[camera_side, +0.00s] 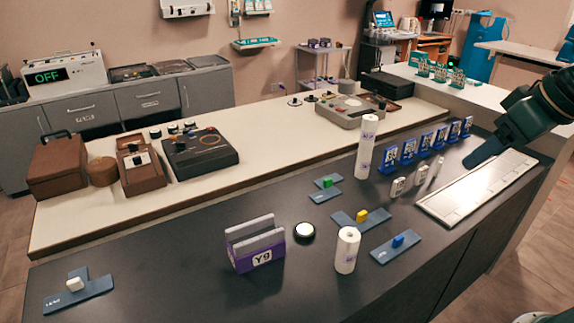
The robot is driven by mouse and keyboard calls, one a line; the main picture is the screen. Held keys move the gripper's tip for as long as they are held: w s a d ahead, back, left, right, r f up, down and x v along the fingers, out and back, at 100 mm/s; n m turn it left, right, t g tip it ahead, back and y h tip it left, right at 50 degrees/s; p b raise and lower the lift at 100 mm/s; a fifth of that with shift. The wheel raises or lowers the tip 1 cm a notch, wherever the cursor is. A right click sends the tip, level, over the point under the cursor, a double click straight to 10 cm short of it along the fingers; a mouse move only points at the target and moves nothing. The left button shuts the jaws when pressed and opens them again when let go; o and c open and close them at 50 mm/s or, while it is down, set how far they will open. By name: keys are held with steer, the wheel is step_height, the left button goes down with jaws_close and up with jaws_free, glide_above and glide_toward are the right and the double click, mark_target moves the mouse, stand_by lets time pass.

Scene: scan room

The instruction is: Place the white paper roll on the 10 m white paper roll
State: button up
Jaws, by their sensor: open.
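A white paper roll (347,250) with a small purple mark stands upright on the dark counter, front centre, its hollow core facing up. Farther back a tall white column (366,148) stands upright. It looks like one paper roll on top of another, with a purplish label on the upper part. I cannot read which roll is marked 10 m. My gripper (472,160) is at the right, above the pale tray and apart from both the front roll and the column. It is open, and I see nothing held in it.
A purple Y9 holder (256,245) and a round white-topped disc (304,231) stand left of the front roll. Blue plates with green (327,183), yellow (361,216) and blue (397,241) blocks lie nearby. Blue card stands (410,150) line up right of the column, beside a pale tray (430,207).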

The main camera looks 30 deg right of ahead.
steer(key=s+a+f, duration=0.1)
steer(key=s+f, duration=0.2)
steer(key=s, duration=0.3)
steer(key=shift+s, duration=0.3)
steer(key=shift+f, duration=0.1)
stand_by(0.8)
